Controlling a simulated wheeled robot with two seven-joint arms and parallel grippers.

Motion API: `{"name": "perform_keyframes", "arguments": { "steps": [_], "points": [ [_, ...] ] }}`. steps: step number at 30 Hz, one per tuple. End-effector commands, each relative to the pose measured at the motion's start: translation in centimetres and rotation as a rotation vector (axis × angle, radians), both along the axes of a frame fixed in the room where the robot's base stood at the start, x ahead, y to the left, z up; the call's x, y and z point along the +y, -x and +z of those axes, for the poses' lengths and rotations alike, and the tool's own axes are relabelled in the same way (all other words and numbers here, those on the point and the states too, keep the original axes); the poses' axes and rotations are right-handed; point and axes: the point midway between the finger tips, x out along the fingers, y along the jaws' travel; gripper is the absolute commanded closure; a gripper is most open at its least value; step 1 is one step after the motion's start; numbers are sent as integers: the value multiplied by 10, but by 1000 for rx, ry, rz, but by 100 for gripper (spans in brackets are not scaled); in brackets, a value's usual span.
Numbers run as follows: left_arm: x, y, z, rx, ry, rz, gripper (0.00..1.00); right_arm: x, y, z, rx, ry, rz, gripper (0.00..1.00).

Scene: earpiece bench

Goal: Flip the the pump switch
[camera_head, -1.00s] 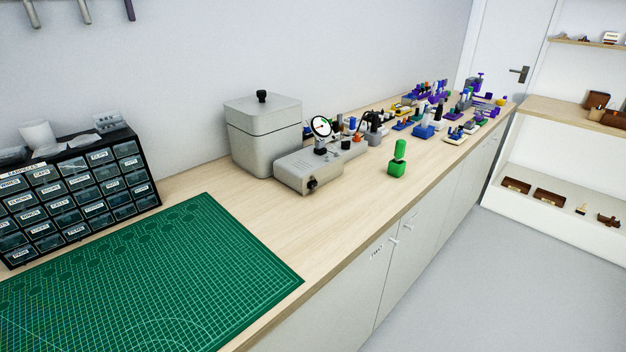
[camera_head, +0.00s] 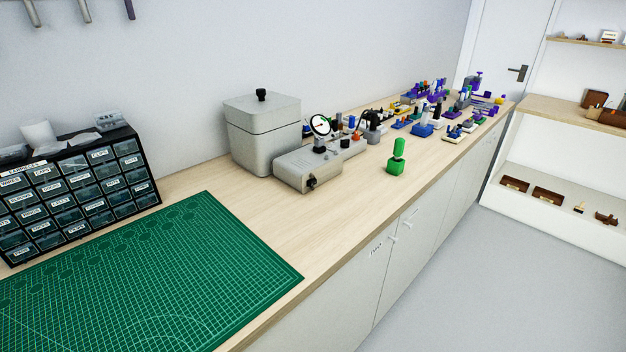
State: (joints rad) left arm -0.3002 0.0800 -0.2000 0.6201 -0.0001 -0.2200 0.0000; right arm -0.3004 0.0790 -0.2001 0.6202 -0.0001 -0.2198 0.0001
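A grey box-shaped unit (camera_head: 309,169), which looks like the pump, sits on the wooden bench beside a larger grey lidded box. It has a round white dial gauge (camera_head: 320,125) standing on top and a small black knob or switch (camera_head: 312,181) on its front end. The switch is too small to tell its position. Neither of my grippers is in view.
The grey lidded box (camera_head: 263,140) stands behind the unit. A green block with a handle (camera_head: 396,158) stands to its right. A green cutting mat (camera_head: 160,270) and drawer cabinet (camera_head: 75,195) are at left. Several small coloured fixtures fill the far bench (camera_head: 290,230).

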Motion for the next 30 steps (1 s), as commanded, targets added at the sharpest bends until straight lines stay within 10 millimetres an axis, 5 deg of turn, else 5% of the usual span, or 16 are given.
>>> {"name": "perform_keyframes", "arguments": {
  "steps": [14, 20, 30],
  "points": [
    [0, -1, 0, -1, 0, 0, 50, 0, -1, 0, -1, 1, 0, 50],
    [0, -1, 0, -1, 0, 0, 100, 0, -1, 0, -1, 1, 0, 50],
    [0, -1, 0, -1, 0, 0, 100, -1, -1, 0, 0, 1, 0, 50]
  ]
}}
